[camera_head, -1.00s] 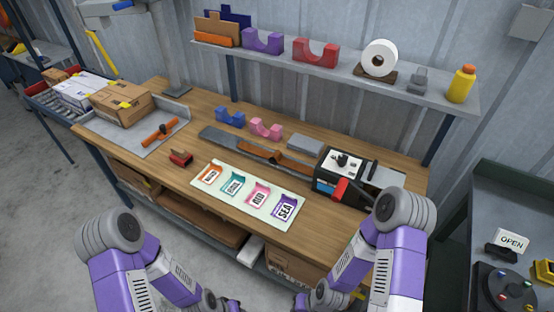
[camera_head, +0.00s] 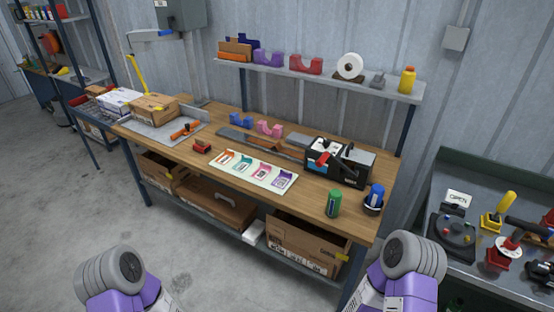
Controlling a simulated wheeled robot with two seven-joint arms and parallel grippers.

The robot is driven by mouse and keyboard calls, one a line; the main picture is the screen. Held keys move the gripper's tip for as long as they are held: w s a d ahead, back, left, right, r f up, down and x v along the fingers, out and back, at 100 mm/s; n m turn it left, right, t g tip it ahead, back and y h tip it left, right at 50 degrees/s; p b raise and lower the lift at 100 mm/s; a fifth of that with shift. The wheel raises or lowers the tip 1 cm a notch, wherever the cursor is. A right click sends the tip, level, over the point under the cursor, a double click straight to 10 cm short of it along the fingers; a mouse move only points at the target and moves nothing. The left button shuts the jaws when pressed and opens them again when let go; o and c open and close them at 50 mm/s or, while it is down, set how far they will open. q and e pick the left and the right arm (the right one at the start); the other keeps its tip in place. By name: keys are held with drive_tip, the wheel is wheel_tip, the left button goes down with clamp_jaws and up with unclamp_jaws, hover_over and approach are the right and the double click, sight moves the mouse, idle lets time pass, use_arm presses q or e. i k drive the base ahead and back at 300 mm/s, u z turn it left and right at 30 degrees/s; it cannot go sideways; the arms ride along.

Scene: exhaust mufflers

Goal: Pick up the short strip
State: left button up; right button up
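A long dark grey strip-like plate (camera_head: 236,135) lies along the middle of the workbench (camera_head: 300,201). A brown strip (camera_head: 284,150) lies at its right end, beside the black and white tape machine (camera_head: 348,172). I cannot tell which piece is the short strip. A white mat (camera_head: 268,180) with several coloured labels lies in front of them. Only my arm links show at the bottom left and bottom right. Both grippers are out of view, below the picture.
Green (camera_head: 333,203) and blue (camera_head: 375,195) cylinders stand at the bench's right end. A red tool (camera_head: 201,147) and cardboard box (camera_head: 154,107) are at left. A shelf (camera_head: 310,77) runs behind. A grey side table (camera_head: 478,270) stands right. Floor at front left is clear.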

sight(289, 151)
drive_tip(key=u, duration=0.75)
drive_tip(key=i, duration=0.7)
drive_tip(key=u, duration=0.65)
drive_tip(key=i, duration=1.05)
drive_tip(key=z, duration=0.5)
